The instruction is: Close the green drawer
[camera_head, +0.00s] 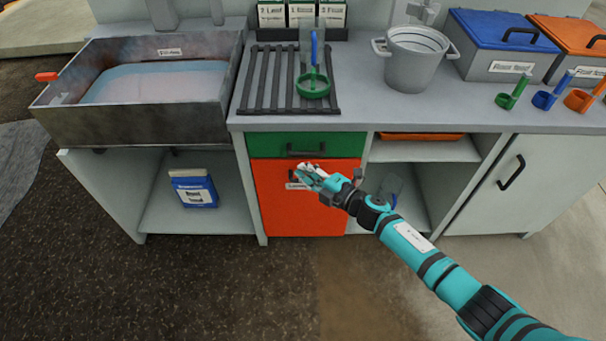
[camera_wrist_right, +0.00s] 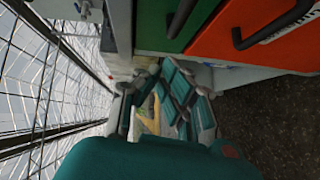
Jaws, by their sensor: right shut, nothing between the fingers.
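The green drawer (camera_head: 272,145) is under the worktop, above the orange front, with a dark bar handle (camera_head: 306,152). Its face looks about level with the orange front, and I see no open gap or drawer inside. In the right wrist view the green front (camera_wrist_right: 158,28) and its handle show at the top. My right gripper (camera_head: 305,172) is shut and empty. In the head view its tips appear just below the green drawer's handle, over the orange front; I see no clear contact. My left gripper is out of view.
The orange front (camera_head: 275,205) has its own handle (camera_wrist_right: 270,25). Open shelves lie on both sides; the left one holds a blue box (camera_head: 195,188). A sink (camera_head: 150,85), drain rack (camera_head: 265,85) and bucket (camera_head: 413,60) are above. The floor in front is clear.

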